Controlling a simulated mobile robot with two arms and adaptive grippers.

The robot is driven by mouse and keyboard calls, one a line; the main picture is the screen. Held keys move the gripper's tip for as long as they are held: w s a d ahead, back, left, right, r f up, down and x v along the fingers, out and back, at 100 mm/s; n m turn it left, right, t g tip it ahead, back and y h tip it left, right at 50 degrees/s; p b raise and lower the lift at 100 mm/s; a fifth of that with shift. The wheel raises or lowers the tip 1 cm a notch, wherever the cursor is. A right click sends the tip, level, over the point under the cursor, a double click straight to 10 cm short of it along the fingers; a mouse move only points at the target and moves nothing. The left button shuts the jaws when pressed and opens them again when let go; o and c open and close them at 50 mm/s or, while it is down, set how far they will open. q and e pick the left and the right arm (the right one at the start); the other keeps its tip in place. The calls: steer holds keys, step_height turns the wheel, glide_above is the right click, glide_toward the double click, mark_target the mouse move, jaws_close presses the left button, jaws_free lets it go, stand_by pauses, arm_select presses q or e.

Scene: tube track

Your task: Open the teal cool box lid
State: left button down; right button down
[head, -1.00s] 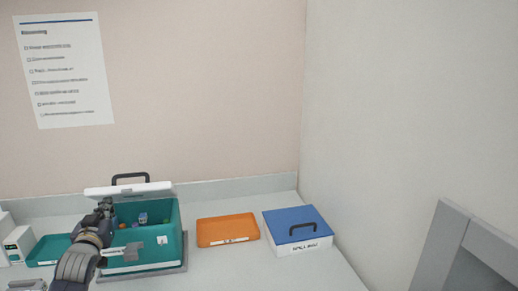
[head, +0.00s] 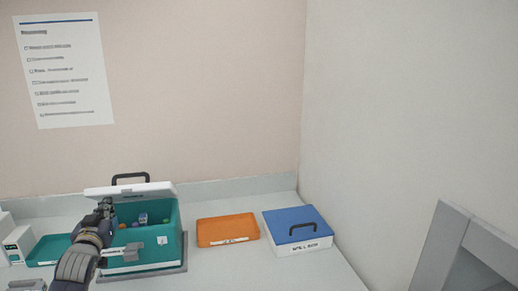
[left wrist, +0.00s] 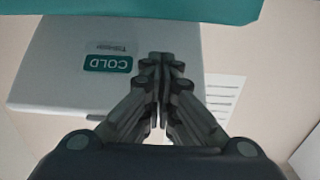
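The teal cool box (head: 168,254) stands at the left of the counter in the head view. Its white lid (head: 150,189), with a black handle (head: 130,178), is raised at the back, and small coloured items show inside. My left gripper (head: 105,208) is at the left part of the box opening, close to the lid; I cannot tell whether it touches. In the left wrist view its fingers (left wrist: 160,62) are closed together with nothing visible between them. The white lid surface with a COLD label (left wrist: 108,64) lies beyond them. My right gripper is not in view.
An orange tray (head: 228,230) and a white box with a blue lid (head: 297,224) stand right of the cool box. A teal tray (head: 48,250) and small white boxes (head: 18,244) are at the left. The front right counter is clear.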

mark_target(107, 195)
arm_select(q)
steer(key=shift+w+r, duration=0.15)
steer(key=shift+r, duration=0.1)
steer(key=shift+r+p, duration=0.15)
steer(key=shift+p, duration=0.15)
steer(key=shift+w+a+r+p, duration=0.15)
steer(key=shift+w+r+p, duration=0.2)
steer(key=shift+w+r, duration=0.25)
steer(key=shift+w+a+r+p, duration=0.15)
steer(key=shift+w+r+p, duration=0.15)
steer(key=shift+w+r, duration=0.25)
